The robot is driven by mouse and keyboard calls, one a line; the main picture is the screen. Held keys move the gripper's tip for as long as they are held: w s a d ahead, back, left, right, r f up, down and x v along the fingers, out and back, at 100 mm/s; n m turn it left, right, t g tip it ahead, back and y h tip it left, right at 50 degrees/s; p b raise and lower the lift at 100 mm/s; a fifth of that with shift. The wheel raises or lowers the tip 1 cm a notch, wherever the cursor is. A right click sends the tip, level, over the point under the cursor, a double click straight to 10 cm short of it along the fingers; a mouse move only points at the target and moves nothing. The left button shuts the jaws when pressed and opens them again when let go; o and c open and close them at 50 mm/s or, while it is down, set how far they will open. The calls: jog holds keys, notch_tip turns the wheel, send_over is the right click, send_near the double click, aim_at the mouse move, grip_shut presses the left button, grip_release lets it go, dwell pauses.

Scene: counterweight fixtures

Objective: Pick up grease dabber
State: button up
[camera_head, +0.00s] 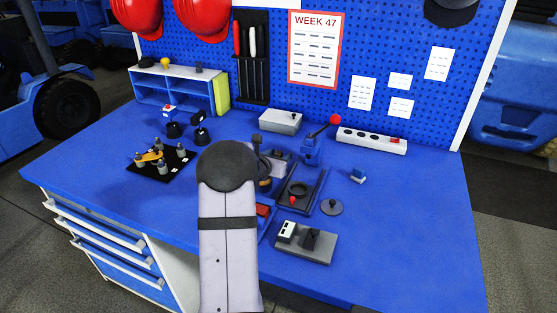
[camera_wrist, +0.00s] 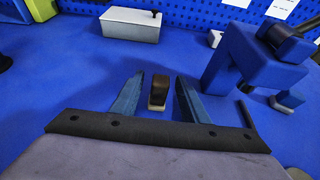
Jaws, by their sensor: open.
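A small dark, upright block-like piece with a paler lower edge, which looks like the grease dabber (camera_wrist: 157,93), stands between the fingers of my gripper (camera_wrist: 158,84) in the wrist view. My gripper is open, with one blue finger on each side of the piece and a visible gap on both sides. The wrist view does not show whether the piece stands on the bench or in a holder. In the head view my own arm covers much of this area, and I cannot make out the dabber clearly.
A blue lever press (camera_head: 311,150) stands close on the right; it also shows in the wrist view (camera_wrist: 245,60). A pale box (camera_head: 280,122) is behind.

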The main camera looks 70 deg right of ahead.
grip_shut()
jog(key=shift+r, duration=0.1)
